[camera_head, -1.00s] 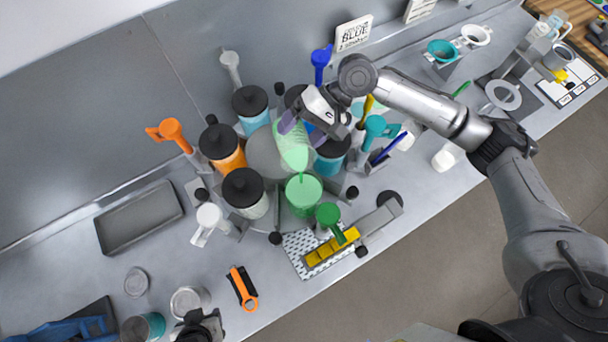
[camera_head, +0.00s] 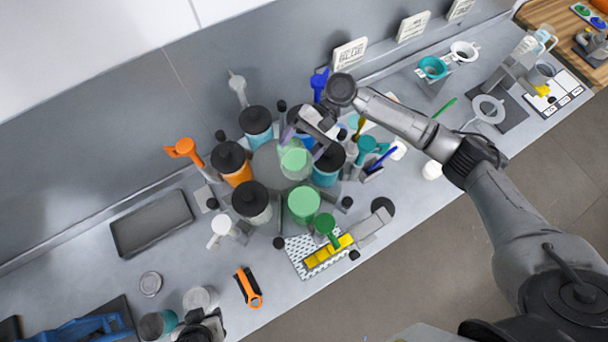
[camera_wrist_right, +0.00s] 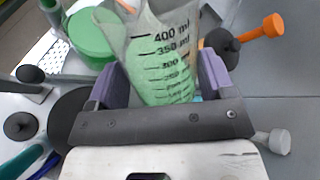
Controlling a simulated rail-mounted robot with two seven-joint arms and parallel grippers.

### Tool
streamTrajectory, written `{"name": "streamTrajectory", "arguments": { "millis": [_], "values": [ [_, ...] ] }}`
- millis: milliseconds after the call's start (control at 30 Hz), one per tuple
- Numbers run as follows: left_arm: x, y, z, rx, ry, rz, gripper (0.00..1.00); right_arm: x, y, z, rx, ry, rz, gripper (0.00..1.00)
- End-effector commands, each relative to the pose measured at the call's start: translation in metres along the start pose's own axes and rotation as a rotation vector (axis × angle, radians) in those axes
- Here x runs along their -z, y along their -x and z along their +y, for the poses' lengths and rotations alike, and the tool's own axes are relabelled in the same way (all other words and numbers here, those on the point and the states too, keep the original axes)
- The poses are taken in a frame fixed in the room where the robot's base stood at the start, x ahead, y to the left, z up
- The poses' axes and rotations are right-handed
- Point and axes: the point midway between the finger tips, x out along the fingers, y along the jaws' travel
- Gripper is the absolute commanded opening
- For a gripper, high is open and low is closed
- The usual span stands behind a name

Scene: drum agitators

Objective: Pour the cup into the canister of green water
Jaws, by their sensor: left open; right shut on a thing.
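My right gripper (camera_head: 318,124) is shut on a clear graduated cup (camera_head: 295,161) holding green liquid. It holds the cup over the middle of the canister cluster, behind the green canister. In the right wrist view the cup (camera_wrist_right: 161,52) sits between purple finger pads, its marks reaching 400 ml. The canister of green water (camera_head: 304,204) shows a round green top, without a black lid; it also shows at upper left in the right wrist view (camera_wrist_right: 90,38). The cup looks near upright, apart from the canister. My left gripper (camera_head: 203,328) is open at the bottom edge, partly cut off.
Black-lidded canisters, orange (camera_head: 232,162), blue (camera_head: 256,124) and white (camera_head: 251,202), crowd around the cup. A green-handled part (camera_head: 325,226) stands close in front of the green canister. A grey tray (camera_head: 151,224) lies left, an orange-handled tool (camera_head: 249,288) in front.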

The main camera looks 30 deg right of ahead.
Motion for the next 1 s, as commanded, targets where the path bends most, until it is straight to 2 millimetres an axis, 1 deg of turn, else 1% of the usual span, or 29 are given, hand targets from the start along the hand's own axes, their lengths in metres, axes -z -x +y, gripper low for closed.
{"name": "streamTrajectory", "arguments": {
  "millis": [33,133,333,433,500,800,1000],
  "values": [
    [0.003,0.008,-0.001,0.002,-0.002,0.001,0.43,-0.003,0.002,-0.004,0.002,-0.034,-0.034,0.45],
    [0.002,0.005,-0.002,0.004,-0.006,0.005,0.43,0.001,0.003,-0.006,0.003,-0.133,-0.124,0.45],
    [0.0,-0.001,-0.002,0.006,-0.008,0.002,0.43,0.019,0.002,-0.004,0.002,-0.241,-0.222,0.45],
    [0.001,0.005,-0.003,0.006,-0.008,0.0,0.43,0.018,0.008,-0.011,0.002,-0.302,-0.279,0.45],
    [0.001,0.003,-0.002,0.006,-0.007,0.002,0.43,0.022,0.009,-0.012,0.001,-0.35,-0.321,0.45],
    [0.002,0.004,0.0,-0.001,0.002,0.004,0.43,0.006,0.03,-0.034,-0.001,-0.466,-0.428,0.45],
    [0.002,0.004,0.002,-0.004,0.005,0.004,0.43,0.001,0.038,-0.043,-0.002,-0.55,-0.504,0.45]
  ]
}}
